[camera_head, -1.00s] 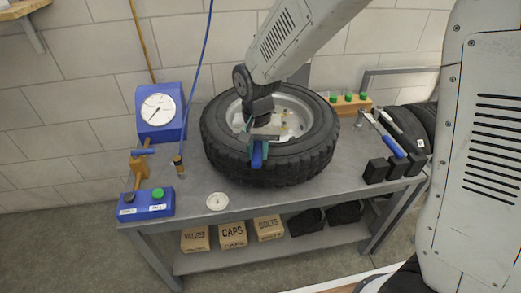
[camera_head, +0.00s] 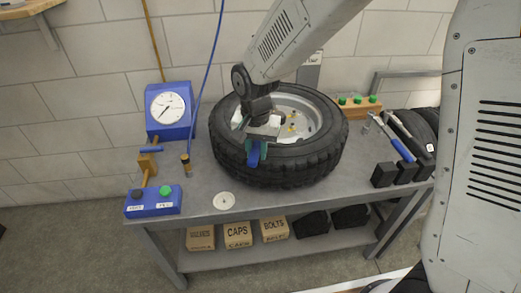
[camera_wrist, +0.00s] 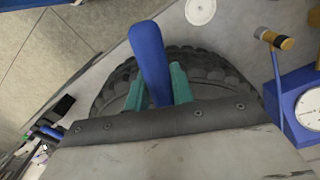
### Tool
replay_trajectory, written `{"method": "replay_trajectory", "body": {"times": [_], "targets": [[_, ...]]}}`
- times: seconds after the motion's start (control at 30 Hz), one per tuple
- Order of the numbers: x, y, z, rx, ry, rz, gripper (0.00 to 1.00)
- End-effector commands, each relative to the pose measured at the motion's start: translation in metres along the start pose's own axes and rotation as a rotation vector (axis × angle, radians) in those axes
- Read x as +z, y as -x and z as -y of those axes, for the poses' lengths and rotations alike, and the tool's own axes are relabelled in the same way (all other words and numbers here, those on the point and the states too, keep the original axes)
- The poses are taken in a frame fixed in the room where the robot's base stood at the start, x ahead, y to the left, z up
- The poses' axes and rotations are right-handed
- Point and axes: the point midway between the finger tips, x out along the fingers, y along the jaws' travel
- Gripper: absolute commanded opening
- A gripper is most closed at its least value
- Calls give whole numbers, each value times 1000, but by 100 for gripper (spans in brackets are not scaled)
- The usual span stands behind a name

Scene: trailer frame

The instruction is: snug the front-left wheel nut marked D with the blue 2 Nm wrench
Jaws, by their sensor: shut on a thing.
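My gripper (camera_head: 256,146) has teal fingers and is shut on a blue-handled tool (camera_head: 253,156), over the near-left side of the wheel. In the wrist view the blue handle (camera_wrist: 150,62) stands between the teal fingers (camera_wrist: 158,90). Its working end and any marking are hidden. The wheel (camera_head: 318,162) lies flat on the bench, a black tyre around a silver rim (camera_head: 312,112). Small yellowish spots (camera_head: 292,127) show in the rim; no letter D is readable. My gripper and wrist cover the rim's left part, and tool contact with a nut cannot be told.
A blue gauge (camera_head: 169,112) and a blue button box (camera_head: 153,201) stand left on the bench (camera_head: 200,175). A pale disc (camera_head: 224,200) lies in front. Another blue-handled tool (camera_head: 403,150) and black blocks (camera_head: 384,175) are at right. Labelled boxes (camera_head: 238,235) sit below.

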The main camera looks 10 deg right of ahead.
Motion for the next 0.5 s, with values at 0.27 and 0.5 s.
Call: {"method": "replay_trajectory", "body": {"times": [0.27,0.5], "targets": [[0,0,9,0,-43,0,0],[0,0,10,1,-50,1,0]]}}
